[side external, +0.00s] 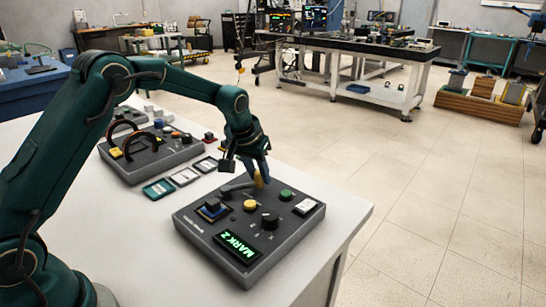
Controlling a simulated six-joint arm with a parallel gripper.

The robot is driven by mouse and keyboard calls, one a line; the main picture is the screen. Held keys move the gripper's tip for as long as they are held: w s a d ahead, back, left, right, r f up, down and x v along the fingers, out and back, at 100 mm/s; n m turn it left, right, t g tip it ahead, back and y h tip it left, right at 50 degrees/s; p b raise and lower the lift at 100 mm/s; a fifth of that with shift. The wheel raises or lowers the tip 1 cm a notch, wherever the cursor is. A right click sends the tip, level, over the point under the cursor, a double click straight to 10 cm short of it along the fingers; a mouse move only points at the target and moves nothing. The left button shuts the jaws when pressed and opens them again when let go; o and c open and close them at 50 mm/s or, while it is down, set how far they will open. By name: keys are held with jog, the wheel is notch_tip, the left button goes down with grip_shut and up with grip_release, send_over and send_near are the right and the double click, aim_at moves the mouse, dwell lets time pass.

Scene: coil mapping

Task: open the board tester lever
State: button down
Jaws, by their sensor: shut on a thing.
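My gripper (259,179) is low over the box's back edge. It is shut on a lever there, with a yellowish part (258,180) showing at the fingertips. A grey bar (236,186) lies just left of the fingers. The fingers hide much of the lever, so its exact angle cannot be told.
A second grey box (150,168) with dark arched parts and knobs stands behind, to the left. Several small flat cards or modules (185,176) lie between the boxes. The white table (340,208) is bare along its right edge.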

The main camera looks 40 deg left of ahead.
jog(key=shift+w+a+n+y, duration=0.2)
jog(key=shift+a+n, duration=0.2)
jog(key=shift+n, duration=0.2)
jog(key=shift+w+a+n+y, duration=0.2)
jog(key=shift+a+n, duration=0.15)
jog(key=shift+n, duration=0.25)
jog(key=a+n, duration=0.1)
jog(key=a+n+g+y, duration=0.1)
jog(key=n, duration=0.1)
jog(key=shift+w+a+n, duration=0.15)
jog(key=shift+a+n, duration=0.1)
jog(key=shift+n, duration=0.05)
jog(key=a+n+g+y, duration=0.1)
jog(key=n, duration=0.1)
jog(key=shift+a+n, duration=0.3)
jog(key=shift+a, duration=0.1)
jog(key=shift+s+a+n+g, duration=0.25)
jog(key=shift+a+n, duration=0.25)
jog(key=shift+n, duration=0.25)
jog(key=shift+s+a+n+g, duration=0.25)
jog(key=shift+a+n, duration=0.25)
jog(key=shift+n, duration=0.25)
jog(key=c, duration=0.7)
grip_release()
jog(key=shift+r, duration=0.1)
